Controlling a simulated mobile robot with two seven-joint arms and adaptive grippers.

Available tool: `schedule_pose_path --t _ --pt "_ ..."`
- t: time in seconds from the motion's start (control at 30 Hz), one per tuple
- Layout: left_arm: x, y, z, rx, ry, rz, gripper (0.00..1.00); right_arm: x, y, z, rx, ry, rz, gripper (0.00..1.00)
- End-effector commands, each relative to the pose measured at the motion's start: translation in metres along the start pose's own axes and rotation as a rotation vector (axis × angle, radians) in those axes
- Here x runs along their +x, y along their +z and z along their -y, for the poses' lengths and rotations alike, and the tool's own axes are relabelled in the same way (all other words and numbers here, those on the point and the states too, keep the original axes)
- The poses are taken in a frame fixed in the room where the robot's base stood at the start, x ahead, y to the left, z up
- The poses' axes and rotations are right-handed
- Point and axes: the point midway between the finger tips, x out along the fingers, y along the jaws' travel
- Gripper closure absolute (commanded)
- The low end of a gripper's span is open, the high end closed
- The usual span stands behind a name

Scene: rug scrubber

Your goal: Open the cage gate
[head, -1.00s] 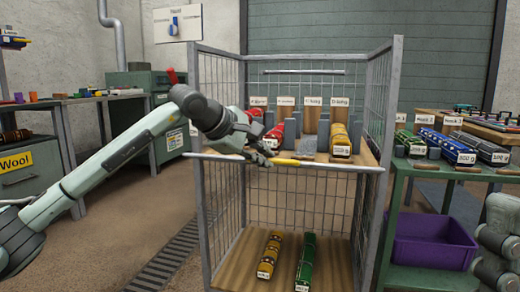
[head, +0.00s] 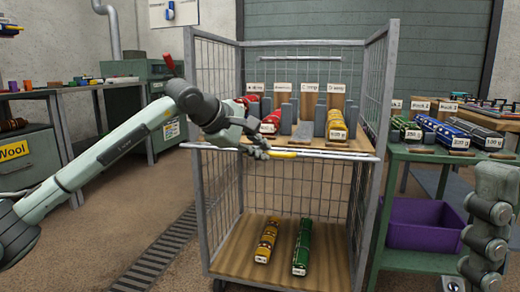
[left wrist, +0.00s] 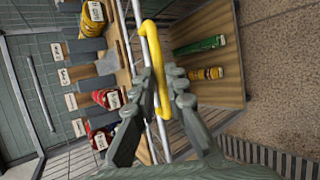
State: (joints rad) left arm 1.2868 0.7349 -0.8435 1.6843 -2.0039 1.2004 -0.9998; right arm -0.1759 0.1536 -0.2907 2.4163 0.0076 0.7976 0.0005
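The tall grey wire cage (head: 384,100) stands ahead in the head view, with an open upper front. A pale gate bar (head: 335,155) runs across its front at shelf height. A yellow handle (head: 283,155) sits on this bar; it also shows in the left wrist view (left wrist: 150,30). My left gripper (head: 258,150) is at the handle's left part. In the left wrist view its fingers (left wrist: 161,75) lie on both sides of the handle and appear closed on it. Finger contact is partly hidden.
Model trains stand on the cage's upper shelf (head: 300,143); a yellow train (head: 267,240) and a green train (head: 303,246) lie on its floor. A green table (head: 395,190) with a purple bin (head: 425,224) stands close at right. Bare floor lies left of the cage.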

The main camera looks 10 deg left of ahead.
Motion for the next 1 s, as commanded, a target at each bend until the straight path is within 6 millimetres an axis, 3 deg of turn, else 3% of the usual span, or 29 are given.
schedule_pose_path --t 0.03,0.13,0.53,1.0 --pt "0.0 0.001 0.0 0.001 0.001 0.001 0.8 0.0 0.0 0.0 0.0 0.0 0.001 0.59" --pt "0.0 0.001 -0.001 0.001 0.002 0.001 0.68 0.0 0.0 0.0 0.0 0.001 0.001 0.59" --pt "-0.009 0.0 -0.001 0.001 0.003 -0.001 0.68 0.0 0.0 -0.001 0.0 0.012 0.001 0.59" --pt "-0.099 0.0 -0.001 0.002 0.005 -0.001 0.68 0.0 0.0 -0.001 0.0 0.007 0.0 0.59"
